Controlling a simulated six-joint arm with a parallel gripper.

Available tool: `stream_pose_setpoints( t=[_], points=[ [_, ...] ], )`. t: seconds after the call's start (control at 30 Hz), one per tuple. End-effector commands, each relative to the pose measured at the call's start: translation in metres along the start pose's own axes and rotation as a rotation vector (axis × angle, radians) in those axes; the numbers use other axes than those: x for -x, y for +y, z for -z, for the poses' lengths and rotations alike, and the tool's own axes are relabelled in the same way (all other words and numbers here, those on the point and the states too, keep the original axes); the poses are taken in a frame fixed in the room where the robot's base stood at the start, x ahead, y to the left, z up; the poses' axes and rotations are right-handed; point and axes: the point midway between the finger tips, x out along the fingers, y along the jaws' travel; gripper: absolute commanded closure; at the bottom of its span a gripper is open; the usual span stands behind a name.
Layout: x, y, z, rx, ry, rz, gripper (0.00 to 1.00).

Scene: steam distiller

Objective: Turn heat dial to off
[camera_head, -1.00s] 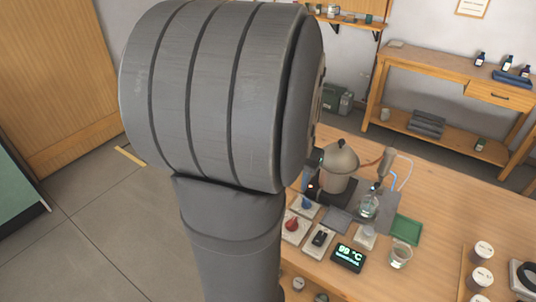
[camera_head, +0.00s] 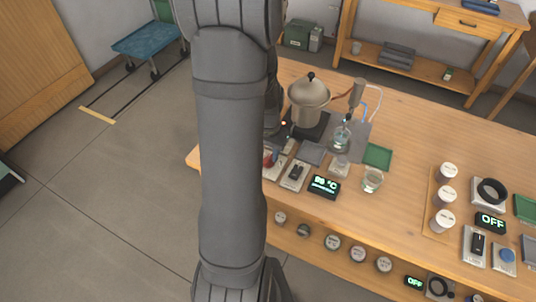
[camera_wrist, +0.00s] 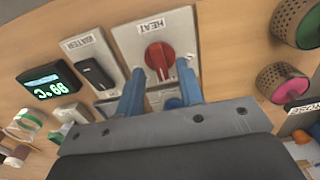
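The red heat dial (camera_wrist: 160,57) sits on a pale plate under a HEAT label (camera_wrist: 152,26) in the wrist view. Its white pointer mark is not clear enough to read. My gripper (camera_wrist: 160,86) is open, with its two blue fingers apart and their tips on either side of the dial's near edge. I cannot tell whether they touch it. In the head view the red dial (camera_head: 268,160) shows only partly beside my arm, and my gripper is hidden there.
The WATER switch (camera_wrist: 95,73) and the lit display (camera_wrist: 50,86) lie left of the dial. More controls and white-capped jars (camera_head: 445,195) stand farther right.

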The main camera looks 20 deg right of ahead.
Motion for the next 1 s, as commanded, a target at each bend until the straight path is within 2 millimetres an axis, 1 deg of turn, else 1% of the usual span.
stream_pose_setpoints(
  t=[0.03,0.2,0.5,0.53,0.7,1.0],
  points=[
    [-0.006,0.000,0.000,0.000,-0.002,-0.001,0.65],
    [-0.016,0.000,0.000,0.000,-0.001,0.000,0.65],
    [-0.018,0.000,0.000,0.000,0.000,0.000,0.65],
    [-0.018,0.000,0.000,0.000,0.000,0.000,0.67],
    [-0.018,0.000,0.000,0.000,0.000,0.000,1.00],
    [-0.018,0.000,0.000,0.017,0.000,0.000,1.00]
  ],
)
